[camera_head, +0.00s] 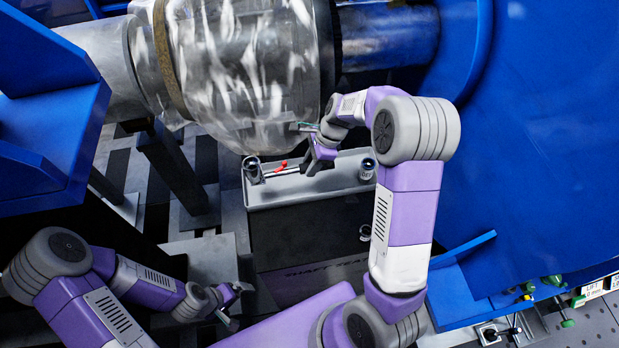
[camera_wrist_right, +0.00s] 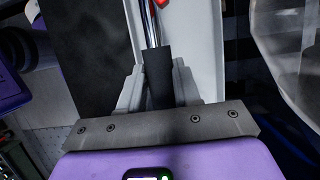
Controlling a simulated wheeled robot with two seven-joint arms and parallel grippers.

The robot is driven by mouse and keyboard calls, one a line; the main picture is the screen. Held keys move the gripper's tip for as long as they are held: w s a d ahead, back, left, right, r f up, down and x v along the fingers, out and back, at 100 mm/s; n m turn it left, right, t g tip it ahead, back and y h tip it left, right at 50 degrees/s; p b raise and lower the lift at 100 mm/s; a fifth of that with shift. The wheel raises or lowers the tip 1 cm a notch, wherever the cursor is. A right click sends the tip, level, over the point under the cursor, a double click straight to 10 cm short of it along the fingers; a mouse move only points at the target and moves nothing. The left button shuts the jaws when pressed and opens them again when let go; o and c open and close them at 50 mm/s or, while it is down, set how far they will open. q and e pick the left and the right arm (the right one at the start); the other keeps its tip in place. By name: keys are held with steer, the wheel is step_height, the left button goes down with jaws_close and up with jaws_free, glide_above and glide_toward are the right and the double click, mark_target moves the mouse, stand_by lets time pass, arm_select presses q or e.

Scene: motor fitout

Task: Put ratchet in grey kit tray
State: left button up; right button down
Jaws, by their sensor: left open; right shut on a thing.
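The ratchet has a dark handle (camera_wrist_right: 158,75) and a chrome shaft (camera_wrist_right: 152,25) in the right wrist view. My right gripper (camera_wrist_right: 158,85) is shut around the dark handle. In the head view my right gripper (camera_head: 318,160) is at the right end of the chrome shaft (camera_head: 283,171), over a grey tray-like top (camera_head: 300,190). I cannot tell whether the ratchet touches that surface. The grey surface also shows in the right wrist view (camera_wrist_right: 200,60). My left gripper (camera_head: 238,305) is open and empty at the lower left, away from the tray.
A red piece (camera_head: 284,164) shows at the shaft. Dark round pieces stand at the tray's left (camera_head: 252,167) and right (camera_head: 367,168) ends. A large shiny cylinder (camera_head: 240,70) hangs close above. A blue housing (camera_head: 540,130) fills the right side.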

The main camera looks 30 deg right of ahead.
step_height(320, 180, down, 4)
steer(key=shift+s+b, duration=0.1)
steer(key=shift+b, duration=0.65)
step_height(320, 180, down, 6)
steer(key=shift+r+b, duration=0.25)
steer(key=shift+b, duration=0.9)
steer(key=c, duration=1.1)
jaws_free()
